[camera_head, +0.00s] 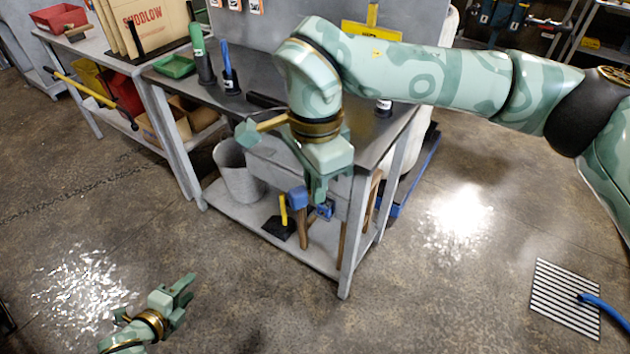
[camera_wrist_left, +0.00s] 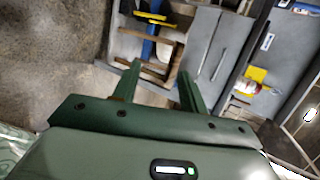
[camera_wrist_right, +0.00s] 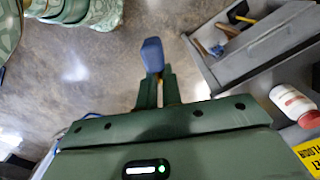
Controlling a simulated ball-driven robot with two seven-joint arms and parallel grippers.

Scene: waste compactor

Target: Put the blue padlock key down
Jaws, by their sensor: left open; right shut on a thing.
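The blue padlock key (camera_wrist_right: 152,54) shows in the right wrist view as a blunt blue piece between my right fingertips. My right gripper (camera_wrist_right: 156,92) is shut on it. In the head view my right gripper (camera_head: 322,188) points down in front of the workbench's near side, with the key hard to tell from blue things behind it. The key is held in the air, with floor behind it in the right wrist view. My left gripper (camera_head: 182,296) is open and empty, low over the floor at the lower left; its spread fingers show in the left wrist view (camera_wrist_left: 160,85).
A red-and-white bottle (camera_wrist_right: 293,104) is right of my right gripper.

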